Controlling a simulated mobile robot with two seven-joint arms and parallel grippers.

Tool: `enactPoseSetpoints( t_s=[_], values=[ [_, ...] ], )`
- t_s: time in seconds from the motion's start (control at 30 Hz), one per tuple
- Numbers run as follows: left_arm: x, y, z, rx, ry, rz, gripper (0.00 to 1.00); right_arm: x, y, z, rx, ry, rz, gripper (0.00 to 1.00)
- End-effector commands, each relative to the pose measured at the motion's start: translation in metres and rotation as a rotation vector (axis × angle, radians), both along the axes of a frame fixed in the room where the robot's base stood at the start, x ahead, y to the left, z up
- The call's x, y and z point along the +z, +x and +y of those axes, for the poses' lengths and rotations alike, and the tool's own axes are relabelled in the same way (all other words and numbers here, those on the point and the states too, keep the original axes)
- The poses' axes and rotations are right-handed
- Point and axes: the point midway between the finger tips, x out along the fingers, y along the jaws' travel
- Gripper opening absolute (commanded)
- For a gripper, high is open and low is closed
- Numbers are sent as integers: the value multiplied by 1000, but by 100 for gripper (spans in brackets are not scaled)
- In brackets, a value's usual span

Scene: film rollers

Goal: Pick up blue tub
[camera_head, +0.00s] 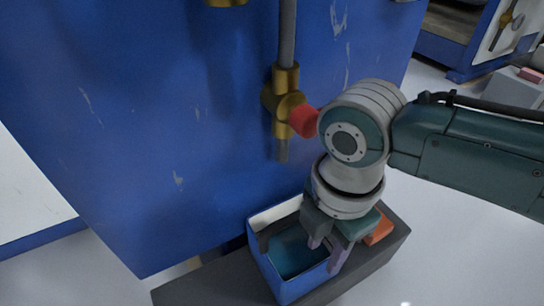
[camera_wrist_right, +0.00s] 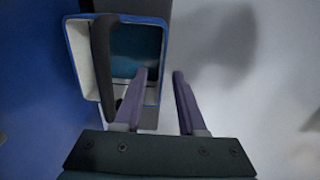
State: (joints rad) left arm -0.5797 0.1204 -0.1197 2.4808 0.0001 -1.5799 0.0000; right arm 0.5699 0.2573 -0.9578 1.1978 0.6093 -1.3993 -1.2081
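The blue tub (camera_head: 283,283) is an open box with a blue outside, pale inner walls and a dark teal bottom. It stands on a dark grey bench beside the blue cabinet. My right gripper (camera_head: 327,258) points down at the tub's right side, its fingers apart. In the right wrist view, the tub (camera_wrist_right: 78,55) is at upper left with a dark bar along its left part. There the open gripper (camera_wrist_right: 161,73) has one finger over the tub's inside and the other beyond its right wall. Contact cannot be told. My left gripper is out of view.
The dark grey bench (camera_head: 190,291) runs under the tub. An orange object (camera_head: 380,228) lies on it right behind my gripper. The tall blue cabinet (camera_head: 150,120) stands close at left, with a brass fitting and red knob (camera_head: 303,121). Pale floor lies open at right.

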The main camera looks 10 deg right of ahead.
Motion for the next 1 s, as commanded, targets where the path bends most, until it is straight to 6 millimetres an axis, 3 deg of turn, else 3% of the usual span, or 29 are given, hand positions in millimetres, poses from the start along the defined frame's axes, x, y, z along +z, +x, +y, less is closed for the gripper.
enactPoseSetpoints(
  t_s=[0.03, 0.1, 0.3, 0.6, 0.9, 1.0],
  values=[
    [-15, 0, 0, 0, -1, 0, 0, -16, -1, 0, 0, 0, 1, 40],
    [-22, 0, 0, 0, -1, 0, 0, -24, -1, 0, 0, 0, 1, 40],
    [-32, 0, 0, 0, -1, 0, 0, -35, -2, 1, 1, 0, 0, 40],
    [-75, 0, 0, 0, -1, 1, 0, -76, -5, 1, -1, 0, 0, 40],
    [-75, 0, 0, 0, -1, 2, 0, -77, -5, 1, 0, 0, 0, 40],
    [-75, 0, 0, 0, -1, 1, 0, -76, -5, 1, 0, 0, 0, 29]
  ],
)
